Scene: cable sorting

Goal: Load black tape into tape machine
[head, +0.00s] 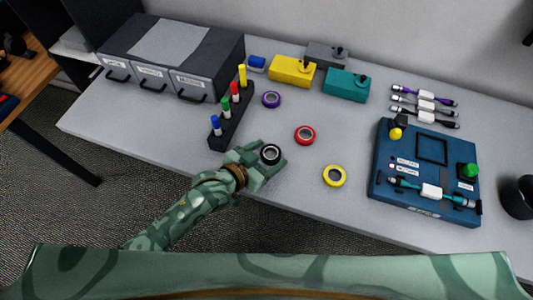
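The black tape (270,154) is a dark ring near the front edge of the table. My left gripper (268,157) is at it, with one finger on its far left side and the other on its near right side. I cannot tell whether the fingers press on the tape or whether it is off the table. Three tape machines stand at the back: a yellow one (290,72), a teal one (345,86) and a dark grey one (322,53). Which one is for the black tape is not clear. My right gripper is not in view.
Purple (271,99), red (305,135) and yellow (335,176) tapes lie on the grey table (190,125). A marker rack (231,125) stands left of them, drawers (170,60) behind it. A blue cable station (395,165), cables (425,105) and a dark cup (518,198) are right.

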